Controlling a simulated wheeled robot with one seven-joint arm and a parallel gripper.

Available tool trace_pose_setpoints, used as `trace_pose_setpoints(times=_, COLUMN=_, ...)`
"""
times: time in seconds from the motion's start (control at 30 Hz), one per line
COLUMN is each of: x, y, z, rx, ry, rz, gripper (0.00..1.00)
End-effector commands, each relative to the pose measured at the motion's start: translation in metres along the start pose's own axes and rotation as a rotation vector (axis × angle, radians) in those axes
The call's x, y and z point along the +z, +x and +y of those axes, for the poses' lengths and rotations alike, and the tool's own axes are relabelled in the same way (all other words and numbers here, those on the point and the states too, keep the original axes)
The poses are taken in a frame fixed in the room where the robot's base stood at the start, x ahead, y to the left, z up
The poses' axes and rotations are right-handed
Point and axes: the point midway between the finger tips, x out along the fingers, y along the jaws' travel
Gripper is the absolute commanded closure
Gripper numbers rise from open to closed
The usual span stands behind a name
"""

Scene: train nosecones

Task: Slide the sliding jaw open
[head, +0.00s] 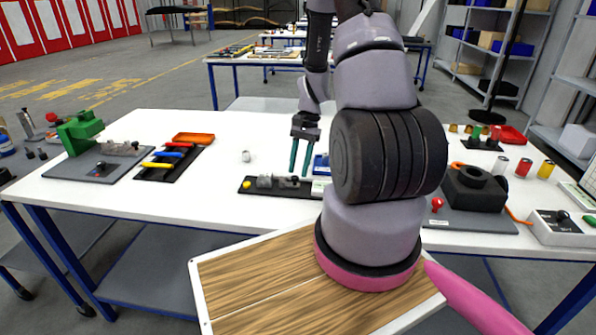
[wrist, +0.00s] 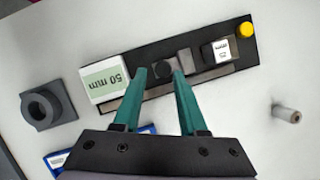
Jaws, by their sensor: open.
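A black fixture base (head: 280,192) lies on the white table, with a yellow knob (head: 247,184) at its left end. It also shows in the wrist view (wrist: 131,106), with a grey rail along it. On it are a block with a small white label (wrist: 218,50), a plain grey block (wrist: 184,59) and a dark knob (wrist: 163,70), which seems to belong to the sliding jaw. A block labelled 50 mm (wrist: 107,80) sits at the end away from the yellow knob. My gripper (wrist: 160,76) is open, its green fingertips (head: 299,174) on either side of the knob in the picture. Contact cannot be told.
A grey piece with a round hole (wrist: 43,106) and a blue item (wrist: 80,152) lie near the fixture. A small cylinder (wrist: 287,114) stands apart. A dark tool tray (head: 171,165) is further left; a black ring block (head: 474,190) is right of my arm.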

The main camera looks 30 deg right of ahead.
Motion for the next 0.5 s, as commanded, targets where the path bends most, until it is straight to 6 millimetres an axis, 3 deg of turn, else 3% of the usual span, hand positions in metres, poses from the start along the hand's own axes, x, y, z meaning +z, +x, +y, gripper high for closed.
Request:
trace_pose_setpoints(times=0.3, x=-0.001, y=-0.065, z=0.000, rx=-0.003, ry=0.001, rz=0.004, gripper=0.59)
trace_pose_setpoints(times=0.5, x=-0.001, y=-0.088, z=0.000, rx=-0.002, ry=0.001, rz=0.002, gripper=0.59)
